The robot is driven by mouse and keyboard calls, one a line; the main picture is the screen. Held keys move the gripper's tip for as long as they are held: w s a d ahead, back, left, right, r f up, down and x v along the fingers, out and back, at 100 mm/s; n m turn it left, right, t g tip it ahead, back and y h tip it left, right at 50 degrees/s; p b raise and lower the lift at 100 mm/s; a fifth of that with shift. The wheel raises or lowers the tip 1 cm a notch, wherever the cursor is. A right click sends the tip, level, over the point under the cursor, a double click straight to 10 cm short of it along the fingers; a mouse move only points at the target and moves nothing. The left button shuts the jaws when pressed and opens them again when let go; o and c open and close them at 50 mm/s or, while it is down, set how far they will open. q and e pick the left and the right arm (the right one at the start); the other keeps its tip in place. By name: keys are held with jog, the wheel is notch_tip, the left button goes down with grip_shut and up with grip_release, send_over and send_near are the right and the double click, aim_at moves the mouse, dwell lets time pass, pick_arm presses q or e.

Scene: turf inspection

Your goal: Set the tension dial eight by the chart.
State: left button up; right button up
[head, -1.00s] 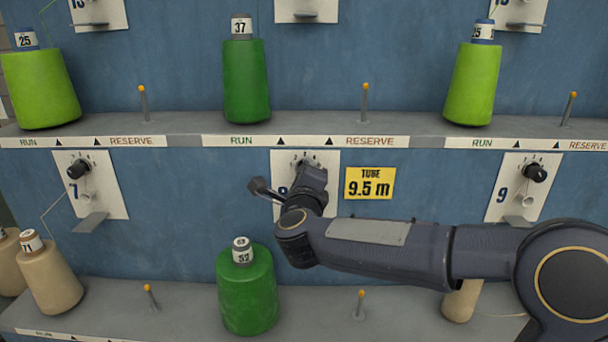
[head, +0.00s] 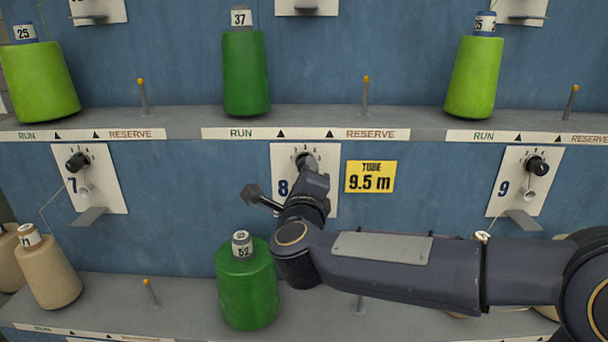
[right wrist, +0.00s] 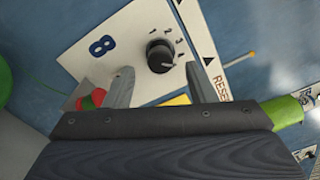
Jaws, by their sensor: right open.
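Tension dial eight is a black knob (head: 304,159) on a white plate (head: 331,185) marked 8, in the middle of the blue panel in the head view. My right gripper (right wrist: 160,82) is open in the right wrist view, its two fingers apart, with the dial knob (right wrist: 160,55) just beyond and between the tips. In the head view my right gripper partly hides the plate. A yellow sign (head: 370,177) reading TUBE 9.5 m hangs right of the plate. My left gripper is out of view.
Dials seven (head: 77,162) and nine (head: 537,166) sit on plates to either side. A green cone (head: 246,285) stands on the lower shelf below my wrist. A shelf (head: 425,120) with green cones and upright pins runs above. A red part (right wrist: 92,100) shows beside a finger.

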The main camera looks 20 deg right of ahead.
jog(key=v, duration=0.2)
jog(key=shift+s, duration=0.4)
jog(key=s+d+f+n+g+y, duration=0.3)
jog(key=s+f+n+g+y, duration=0.1)
jog(key=s+f+n, duration=0.7)
jog(key=s+d+f+n+g+y, duration=0.2)
jog(key=s+f+n+g+y, duration=0.2)
jog(key=s+f+n+g, duration=0.3)
jog(key=s+f+n, duration=0.4)
jog(key=s+n, duration=0.2)
jog(key=s, duration=0.4)
jog(key=shift+d+g+y, duration=0.3)
jog(key=shift+d+y, duration=0.1)
